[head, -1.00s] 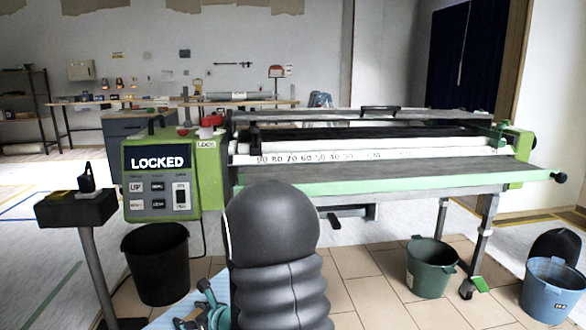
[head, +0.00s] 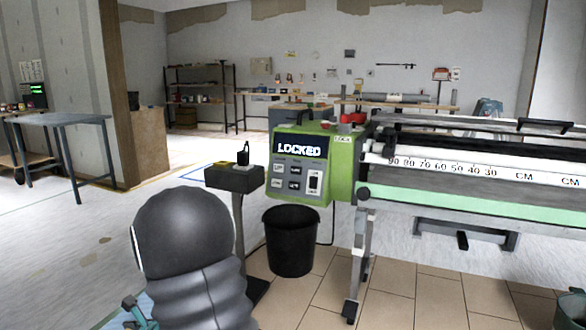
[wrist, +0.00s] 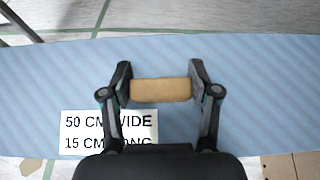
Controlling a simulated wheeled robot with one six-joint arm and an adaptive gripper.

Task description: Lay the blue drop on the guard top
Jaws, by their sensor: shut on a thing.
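The blue drop (wrist: 250,80) is a wide, striped pale-blue sheet that spans the wrist view. It carries a white label (wrist: 85,130) reading 50 CM WIDE, with the second line partly hidden. My gripper (wrist: 160,90) is shut on a tan bar (wrist: 160,91) that lies over the sheet. A corner of the drop (head: 108,318) shows at the bottom left of the head view, mostly hidden by my arm. The paster machine stands at the right. Its grey top cover (head: 480,123) with a black handle may be the guard top; I cannot tell for sure.
A green control box (head: 315,165) shows LOCKED. A black bucket (head: 291,242) stands below it, and a dark pedestal (head: 234,178) stands to its left. A grey table (head: 60,119) is at the far left. Open floor lies between them.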

